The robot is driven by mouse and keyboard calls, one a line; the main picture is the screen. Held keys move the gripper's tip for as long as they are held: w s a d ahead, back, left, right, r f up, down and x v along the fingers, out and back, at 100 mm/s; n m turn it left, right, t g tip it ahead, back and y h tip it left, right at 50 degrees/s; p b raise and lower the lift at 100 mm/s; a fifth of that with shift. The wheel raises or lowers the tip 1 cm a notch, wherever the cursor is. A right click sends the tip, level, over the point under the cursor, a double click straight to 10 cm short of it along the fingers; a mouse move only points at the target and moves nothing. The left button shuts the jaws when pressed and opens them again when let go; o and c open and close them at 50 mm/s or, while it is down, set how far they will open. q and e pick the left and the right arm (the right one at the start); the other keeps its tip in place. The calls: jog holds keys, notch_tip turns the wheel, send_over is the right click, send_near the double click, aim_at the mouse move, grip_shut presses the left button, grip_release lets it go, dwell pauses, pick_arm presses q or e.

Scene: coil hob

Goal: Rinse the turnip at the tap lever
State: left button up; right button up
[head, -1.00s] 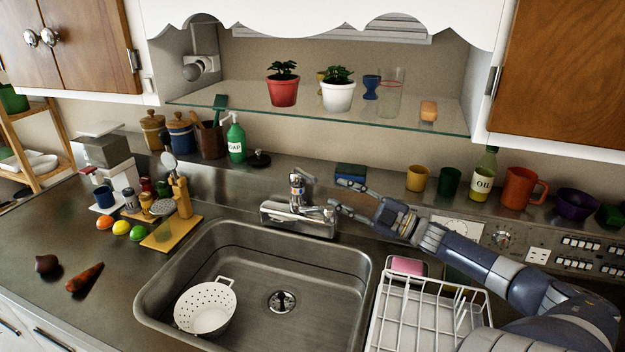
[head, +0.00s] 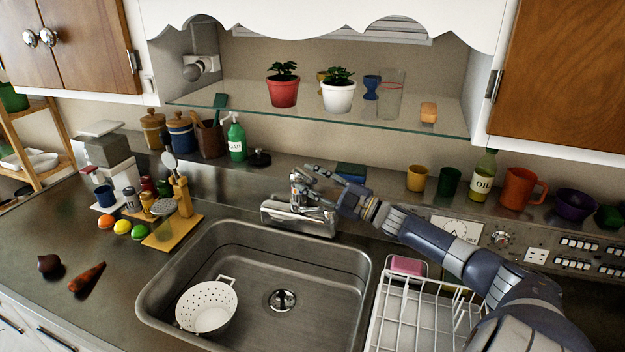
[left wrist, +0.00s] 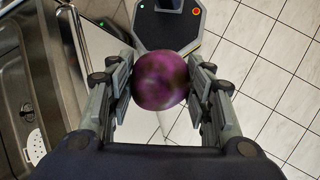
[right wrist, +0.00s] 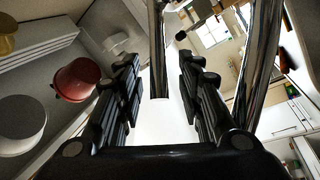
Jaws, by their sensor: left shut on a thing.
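The purple, mottled turnip (left wrist: 160,80) is held between the two fingers of my left gripper (left wrist: 160,88) in the left wrist view. Neither the turnip nor my left gripper shows in the head view. The chrome tap (head: 300,218) stands at the back edge of the sink, with its lever (head: 296,181) on top. My right gripper (head: 309,180) is at the lever from the right, with its fingers spread. In the right wrist view its fingers (right wrist: 158,85) are apart, with a chrome tap part (right wrist: 158,55) in the gap beyond them. I cannot tell whether they touch the lever. No water stream is visible.
The steel sink (head: 335,290) holds a white colander (head: 208,306) at its front left. A white dish rack (head: 425,315) and pink sponge (head: 408,266) are to its right. A glass shelf (head: 320,119) with plants hangs above the tap.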

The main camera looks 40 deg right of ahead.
jog(key=shift+c, duration=0.6)
grip_shut()
pick_arm(q)
notch_tip(320, 180, up, 2)
jog(key=shift+r+p, duration=0.25)
jog(key=shift+p, duration=1)
pick_arm(e)
jog(key=shift+w+r+m+g+h, duration=0.1)
jog(key=shift+r+m+g+h, duration=0.2)
jog(key=shift+r, duration=0.3)
pick_arm(q)
jog(key=shift+f, duration=0.1)
pick_arm(e)
jog(key=shift+f, duration=0.2)
jog(key=shift+o, duration=0.6)
grip_release()
jog(key=shift+d, duration=0.1)
jog(key=v, duration=1.2)
